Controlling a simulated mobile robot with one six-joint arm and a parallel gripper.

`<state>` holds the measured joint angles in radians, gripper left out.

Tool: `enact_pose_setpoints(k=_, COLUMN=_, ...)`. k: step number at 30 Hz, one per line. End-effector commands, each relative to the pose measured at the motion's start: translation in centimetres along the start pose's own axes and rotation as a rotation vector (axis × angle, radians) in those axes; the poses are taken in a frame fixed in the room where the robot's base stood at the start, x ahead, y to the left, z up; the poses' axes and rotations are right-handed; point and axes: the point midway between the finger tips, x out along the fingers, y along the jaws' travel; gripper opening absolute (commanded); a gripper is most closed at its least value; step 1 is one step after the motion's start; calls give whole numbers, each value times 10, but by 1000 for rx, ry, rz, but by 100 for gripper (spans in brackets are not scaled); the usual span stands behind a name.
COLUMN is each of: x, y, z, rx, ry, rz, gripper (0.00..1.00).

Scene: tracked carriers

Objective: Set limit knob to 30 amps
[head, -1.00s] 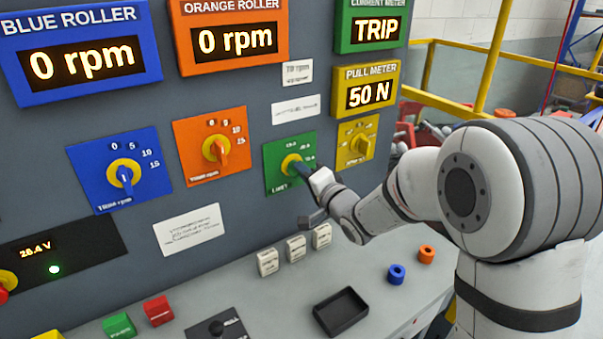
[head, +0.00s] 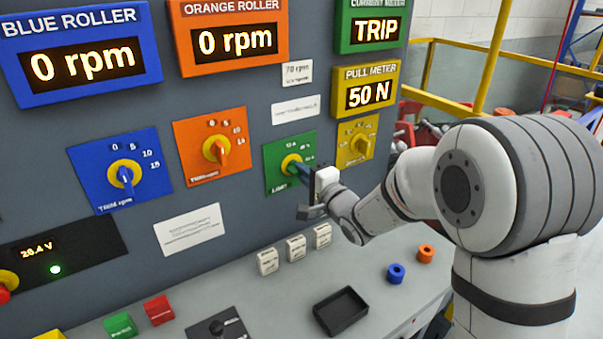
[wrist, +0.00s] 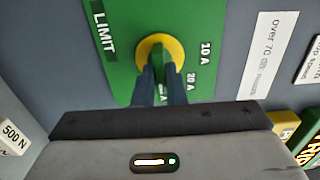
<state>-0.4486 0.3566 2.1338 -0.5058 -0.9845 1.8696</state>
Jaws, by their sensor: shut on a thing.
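The green LIMIT panel (head: 277,182) is on the grey wall, with a round yellow knob (head: 289,160) at its middle. My gripper (head: 301,168) reaches it from the lower right, with its dark blue fingers at the knob. The 10 A and 20 A marks show beside the knob; a further mark is partly covered. The green current meter (head: 376,30) reads TRIP.
The orange trim knob (head: 215,149) and yellow knob (head: 361,144) flank the green panel. Below, several white blocks (head: 295,249), a black tray (head: 341,311) and blue and orange rings (head: 396,274) are on the desk. The desk front is partly clear.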

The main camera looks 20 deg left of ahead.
Motion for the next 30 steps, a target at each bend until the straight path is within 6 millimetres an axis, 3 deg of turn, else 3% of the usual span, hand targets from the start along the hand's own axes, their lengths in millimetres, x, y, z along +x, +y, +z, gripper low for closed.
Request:
enact_pose_setpoints(k=4, x=-2, y=4, z=-1, rx=3, ry=4, rz=9, gripper=0)
enact_pose_setpoints(k=5, x=-2, y=4, z=-1, rx=3, ry=4, rz=9, gripper=12)
enact_pose_setpoints(k=13, x=-1, y=2, z=-1, rx=1, ry=2, rz=5, gripper=33)
enact_pose_setpoints(k=22, x=-6, y=2, z=-1, rx=0, ry=2, rz=3, gripper=33)
enact_pose_setpoints(k=30, x=-49, y=2, z=-2, rx=0, ry=5, rz=3, gripper=33)
